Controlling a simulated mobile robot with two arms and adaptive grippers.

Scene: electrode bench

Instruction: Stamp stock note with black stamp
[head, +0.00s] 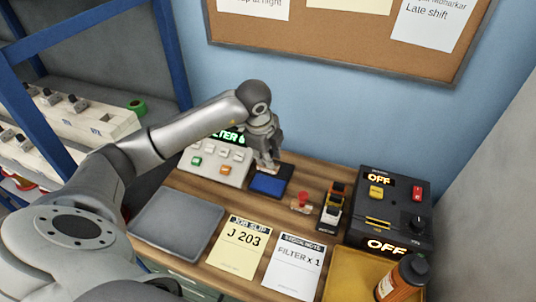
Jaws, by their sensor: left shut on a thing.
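The stock note (296,266) is a white sheet reading "FILTER x 1", lying flat near the table's front. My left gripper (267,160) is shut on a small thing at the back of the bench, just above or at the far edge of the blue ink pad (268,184). The fingers hide most of that thing, so I cannot tell its colour or whether it touches the pad. A small stamp with a red handle (303,198) stands to the right of the pad. My right gripper is not in view.
A yellow job slip (243,247) reading "J 203" lies left of the note, beside a grey tray (178,224). A button panel (216,164) stands behind.

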